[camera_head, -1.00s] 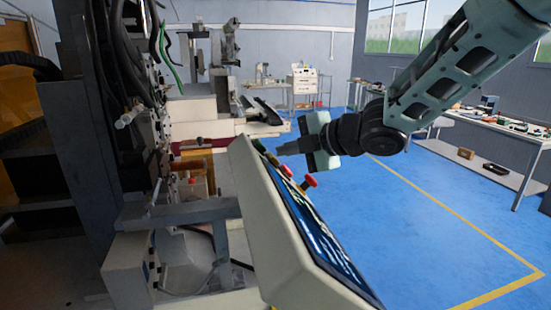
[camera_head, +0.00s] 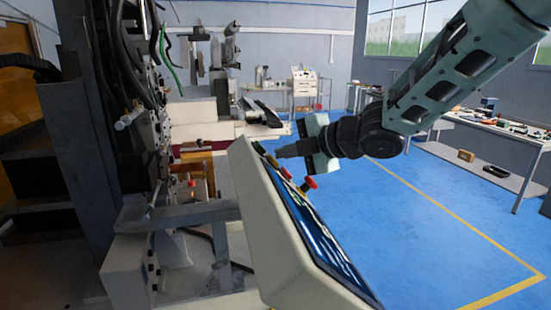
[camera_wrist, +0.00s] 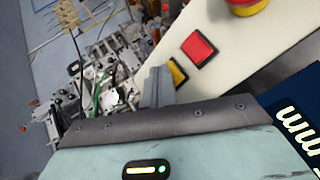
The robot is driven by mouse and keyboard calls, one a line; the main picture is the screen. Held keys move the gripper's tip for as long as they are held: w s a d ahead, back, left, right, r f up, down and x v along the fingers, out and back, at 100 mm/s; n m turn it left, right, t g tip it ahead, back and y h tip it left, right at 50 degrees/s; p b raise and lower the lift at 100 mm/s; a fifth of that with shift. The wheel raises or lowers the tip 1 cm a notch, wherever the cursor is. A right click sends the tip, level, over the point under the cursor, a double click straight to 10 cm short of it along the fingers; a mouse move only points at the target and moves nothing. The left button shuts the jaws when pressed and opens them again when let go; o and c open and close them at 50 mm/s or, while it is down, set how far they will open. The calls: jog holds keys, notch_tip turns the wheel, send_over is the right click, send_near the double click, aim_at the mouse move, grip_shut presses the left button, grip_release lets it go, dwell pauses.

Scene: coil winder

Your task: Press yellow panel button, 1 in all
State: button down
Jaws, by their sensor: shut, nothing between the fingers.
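The yellow button (camera_wrist: 178,73) is a square key on the cream control panel (camera_wrist: 225,75), partly hidden behind my fingers in the wrist view. My gripper (camera_wrist: 157,84) is shut and empty, with its fingertips beside the yellow button. In the head view my gripper (camera_head: 280,152) points left at the upper end of the tilted panel (camera_head: 262,235), close over its row of buttons. I cannot tell whether the tips touch the button. A red square button (camera_wrist: 198,49) sits next to the yellow one.
A red emergency knob (camera_head: 309,183) stands out from the panel near the buttons. A dark screen (camera_head: 315,235) fills the panel's lower face. The winding machine (camera_head: 95,130) stands to the left. Blue floor (camera_head: 400,240) lies open on the right.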

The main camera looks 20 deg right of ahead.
jog(key=shift+d+r+p, duration=0.4)
jog(key=shift+d+r, duration=0.05)
jog(key=shift+d, duration=0.05)
